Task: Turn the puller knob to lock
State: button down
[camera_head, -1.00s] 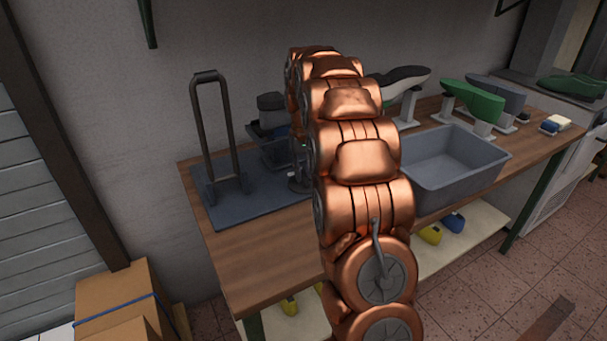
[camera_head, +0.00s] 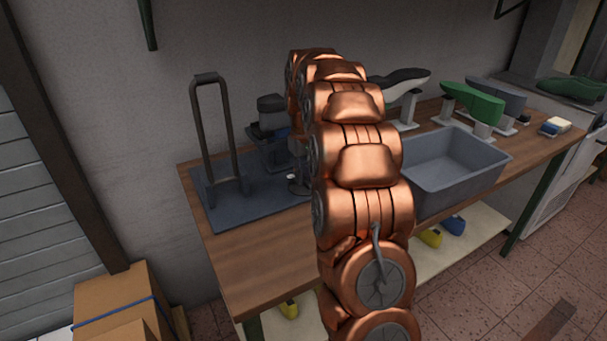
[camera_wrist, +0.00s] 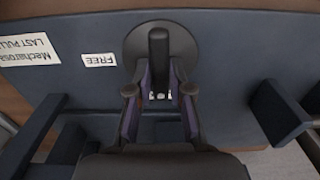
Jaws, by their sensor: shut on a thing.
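The puller knob (camera_wrist: 158,48) is a dark upright bar on a round dark disc in the wrist view. It points nearly straight up and down in that picture. My gripper (camera_wrist: 161,84) is shut on the lower part of the knob, with one finger on each side. The puller's dark base plate (camera_wrist: 225,60) carries a white FREE label (camera_wrist: 99,60) and a larger name label (camera_wrist: 30,51), both upside down, left of the knob. In the head view the puller's plate (camera_head: 250,205) lies on the bench's left end, and my copper arm hides much of its right side.
A tall dark frame (camera_head: 231,130) stands on the plate's left. A grey bin (camera_head: 465,178), a green last (camera_head: 473,103) and other lasts occupy the wooden bench (camera_head: 255,265) to the right. Cardboard boxes (camera_head: 125,295) stand on the floor at lower left.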

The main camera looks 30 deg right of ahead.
aim_at(304, 177)
jog(key=c, duration=1.1)
grip_release()
jog(key=shift+o, duration=0.2)
jog(key=shift+r, duration=0.15)
notch_tip(304, 177, up, 12)
jog(key=s+a+r+n+p, duration=0.1)
jog(key=s+a+r+p, duration=0.15)
jog(key=s+a, duration=0.5)
jog(key=s+a+r+p, duration=0.1)
jog(key=s+a+p, duration=0.2)
jog(key=s+a, duration=0.5)
jog(key=s+a+f+g+p, duration=0.1)
jog(key=s+a+f+p, duration=0.1)
jog(key=s, duration=0.9)
jog(key=s+a+f+p, duration=0.2)
jog(key=s+a+f, duration=0.2)
jog(key=s, duration=0.7)
jog(key=shift+s+a+g, duration=0.35)
jog(key=shift+a+g, duration=0.05)
jog(key=shift+a, duration=0.8)
